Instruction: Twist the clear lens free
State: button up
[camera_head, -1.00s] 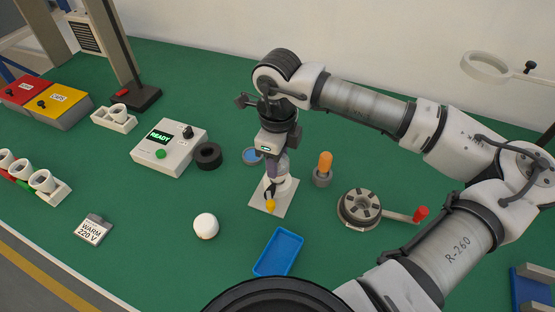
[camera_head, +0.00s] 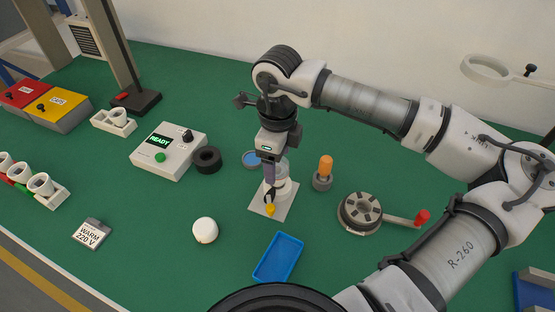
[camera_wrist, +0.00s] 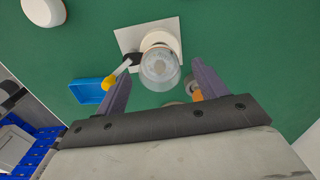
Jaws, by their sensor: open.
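The clear lens (camera_wrist: 160,68) is a see-through dome on a round white fixture (camera_wrist: 160,38), which stands on a white square plate (camera_head: 263,201). My gripper (camera_wrist: 162,72) is open, pointing down over the lens, with one purple finger on each side. Gaps show between the fingers and the lens in the wrist view. In the head view my gripper (camera_head: 275,172) partly hides the lens and fixture.
A blue tray (camera_head: 278,257) and a round white dome (camera_head: 204,230) lie in front. An orange-topped piece (camera_head: 325,168) and a round slotted holder (camera_head: 361,211) stand to the right. A black ring (camera_head: 207,159) and the READY box (camera_head: 168,151) are left. Green mat between is clear.

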notch_tip(320, 180, up, 13)
jog(key=b, duration=0.1)
jog(key=shift+f, duration=0.1)
dwell(0.5)
